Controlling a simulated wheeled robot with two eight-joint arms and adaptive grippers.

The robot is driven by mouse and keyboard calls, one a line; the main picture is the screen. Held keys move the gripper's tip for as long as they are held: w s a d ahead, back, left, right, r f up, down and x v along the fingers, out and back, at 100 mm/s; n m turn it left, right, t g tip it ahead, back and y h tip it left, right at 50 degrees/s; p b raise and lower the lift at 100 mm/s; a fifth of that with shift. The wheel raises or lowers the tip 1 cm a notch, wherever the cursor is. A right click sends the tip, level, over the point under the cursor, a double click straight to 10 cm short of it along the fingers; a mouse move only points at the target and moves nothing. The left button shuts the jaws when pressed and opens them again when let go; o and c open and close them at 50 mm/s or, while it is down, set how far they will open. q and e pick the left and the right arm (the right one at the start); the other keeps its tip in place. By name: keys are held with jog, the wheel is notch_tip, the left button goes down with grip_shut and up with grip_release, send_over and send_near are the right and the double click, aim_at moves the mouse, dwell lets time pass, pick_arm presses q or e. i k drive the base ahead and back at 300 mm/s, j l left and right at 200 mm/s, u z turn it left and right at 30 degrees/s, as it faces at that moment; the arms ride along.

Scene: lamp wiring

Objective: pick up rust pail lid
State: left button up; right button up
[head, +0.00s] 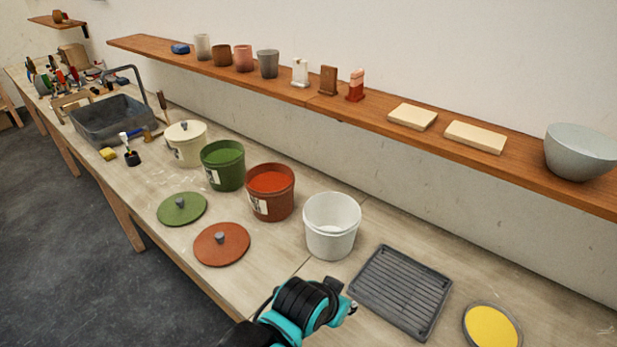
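The rust pail lid (222,244) is a flat round rust-orange disc with a grey knob. It lies flat on the bench near the front edge, in front of the rust pail (270,207), which is open and shows orange contents. A teal and black arm of mine comes in at the bottom middle, to the right of the lid and apart from it. Its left gripper (350,308) barely shows at the end, and I cannot make out whether its fingers are apart. My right gripper is not in view.
A green lid (182,209) lies left of the rust lid, with an open green pail (223,168) behind. A covered cream pail (187,147), a white pail (331,233), a grey ribbed tray (402,291) and a yellow-filled dish (491,326) stand on the bench. A shelf (330,107) runs behind.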

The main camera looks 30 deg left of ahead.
aim_at(220, 244)
jog(key=u, duration=0.45)
jog(key=k+u, duration=0.1)
jog(key=u, duration=0.4)
jog(key=k+u, duration=0.1)
jog(key=u, duration=0.8)
jog(key=k, duration=0.05)
